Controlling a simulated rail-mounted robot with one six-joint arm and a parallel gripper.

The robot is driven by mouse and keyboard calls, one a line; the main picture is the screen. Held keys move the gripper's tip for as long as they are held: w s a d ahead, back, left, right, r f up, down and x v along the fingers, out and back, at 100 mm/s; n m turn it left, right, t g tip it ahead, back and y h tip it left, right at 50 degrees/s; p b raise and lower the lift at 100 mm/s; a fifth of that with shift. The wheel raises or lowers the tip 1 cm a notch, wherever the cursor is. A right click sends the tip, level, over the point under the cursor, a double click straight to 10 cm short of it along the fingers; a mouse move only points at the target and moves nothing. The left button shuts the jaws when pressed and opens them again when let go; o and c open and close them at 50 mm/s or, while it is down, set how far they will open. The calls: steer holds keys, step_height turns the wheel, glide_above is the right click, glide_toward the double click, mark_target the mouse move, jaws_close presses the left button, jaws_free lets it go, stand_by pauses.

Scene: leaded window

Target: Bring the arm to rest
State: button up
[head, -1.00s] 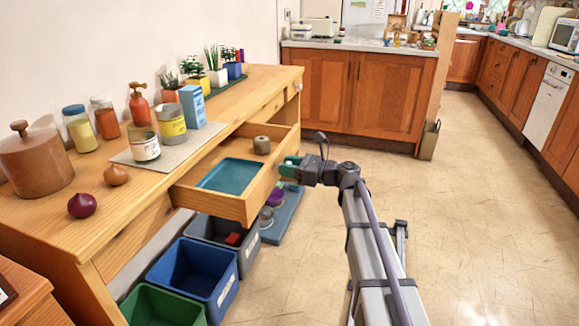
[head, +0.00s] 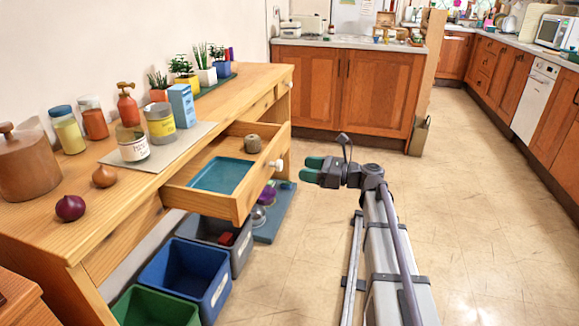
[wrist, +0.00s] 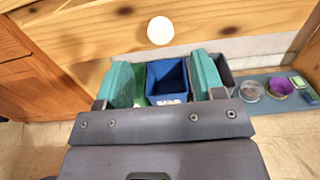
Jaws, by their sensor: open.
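My gripper (head: 313,169) is open and empty, with green finger pads. In the head view it hangs in free air to the right of the pulled-out drawer (head: 235,207), apart from the drawer's white knob (head: 275,164). In the wrist view the two fingers (wrist: 165,80) stand wide apart, with the drawer front and its white knob (wrist: 160,31) beyond them. The drawer is open and holds a teal tray (head: 222,175) and a small grey-brown round object (head: 253,143). My arm reaches up from the bottom right of the head view.
Blue (head: 187,277), green (head: 155,307) and grey (head: 217,232) bins stand on the floor below the drawer. A blue-grey mat (head: 272,222) with small items lies beside them. Jars and plants stand on the wooden bench (head: 130,190). The tiled floor (head: 480,200) to the right is clear.

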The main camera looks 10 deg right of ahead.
steer(key=shift+v, duration=0.9)
